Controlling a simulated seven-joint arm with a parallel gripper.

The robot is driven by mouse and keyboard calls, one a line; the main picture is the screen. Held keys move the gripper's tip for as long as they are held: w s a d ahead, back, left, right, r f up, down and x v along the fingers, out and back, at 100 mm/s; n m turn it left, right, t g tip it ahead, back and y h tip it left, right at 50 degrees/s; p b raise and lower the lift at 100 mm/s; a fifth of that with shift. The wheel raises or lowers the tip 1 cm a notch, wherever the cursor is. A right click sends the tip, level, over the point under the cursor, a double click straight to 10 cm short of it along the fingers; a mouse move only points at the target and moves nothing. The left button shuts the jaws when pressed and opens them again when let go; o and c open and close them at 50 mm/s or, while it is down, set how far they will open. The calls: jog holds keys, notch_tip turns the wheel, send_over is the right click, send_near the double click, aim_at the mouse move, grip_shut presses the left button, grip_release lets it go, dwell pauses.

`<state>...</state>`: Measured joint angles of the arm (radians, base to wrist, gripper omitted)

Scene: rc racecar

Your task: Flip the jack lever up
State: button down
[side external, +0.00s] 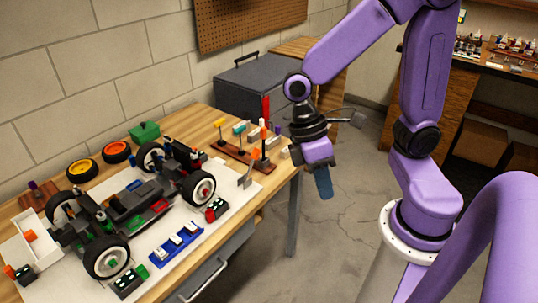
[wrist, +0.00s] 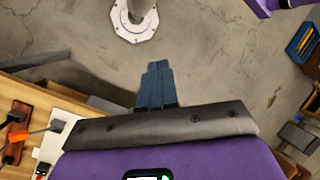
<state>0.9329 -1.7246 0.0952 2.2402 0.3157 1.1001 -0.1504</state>
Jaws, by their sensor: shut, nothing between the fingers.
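My gripper (side external: 323,185) hangs off the right end of the workbench over open floor, its blue fingers pointing down. In the wrist view its fingers (wrist: 154,80) are pressed together with nothing between them. The car (side external: 125,205) stands on a white board on the bench, left of my gripper. A thin upright lever with an orange tip (side external: 256,155) stands near the board's right corner; it may be the jack lever, but I cannot tell for sure. An orange-tipped part also shows at the left edge of the wrist view (wrist: 57,125). My gripper touches none of these.
A wooden tool rack (side external: 238,155) with several upright tools stands near the bench's right end. A dark grey toolbox (side external: 258,90) is behind it. Two wheels (side external: 82,170) and a green box (side external: 145,132) lie at the back.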

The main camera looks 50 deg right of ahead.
jog(key=w+a+f+m+g+y, duration=0.1)
jog(key=w+f+m+g+y, duration=0.1)
jog(key=w+f+m+y, duration=0.3)
jog(key=w+a+m+g+y, duration=0.1)
jog(key=w+a+g+y, duration=0.15)
jog(key=w, duration=0.45)
jog(key=w+d+f+m+t+y, duration=0.4)
jog(key=w+d+f+m+y, duration=0.3)
jog(key=w, duration=0.4)
jog(key=w+d+f+m+t+y, duration=0.1)
jog(key=d+f+m+t, duration=0.2)
jog(key=d+t, duration=0.3)
jog(key=w+d+f+m+t+y, duration=0.1)
jog(key=w+d+f+m+t, duration=0.1)
jog(key=d, duration=0.5)
jog(key=w+d+f+m+t+y, duration=0.1)
jog(key=d+f+m+t, duration=0.2)
jog(key=d+f+t, duration=0.3)
jog(key=shift+w+d+m+t+y, duration=0.1)
jog(key=shift+d+m+t+y, duration=0.2)
jog(key=shift+t, duration=0.65)
jog(key=shift+w+d+m+t+h, duration=0.1)
jog(key=shift+d+t, duration=0.25)
jog(key=shift+t, duration=0.55)
jog(key=s+d+f+m+t+h, duration=0.3)
jog(key=d+t+h, duration=0.1)
jog(key=d+t, duration=0.1)
jog(key=shift+d+f+t, duration=0.25)
jog(key=shift+d+t, duration=0.15)
jog(key=shift+d, duration=0.15)
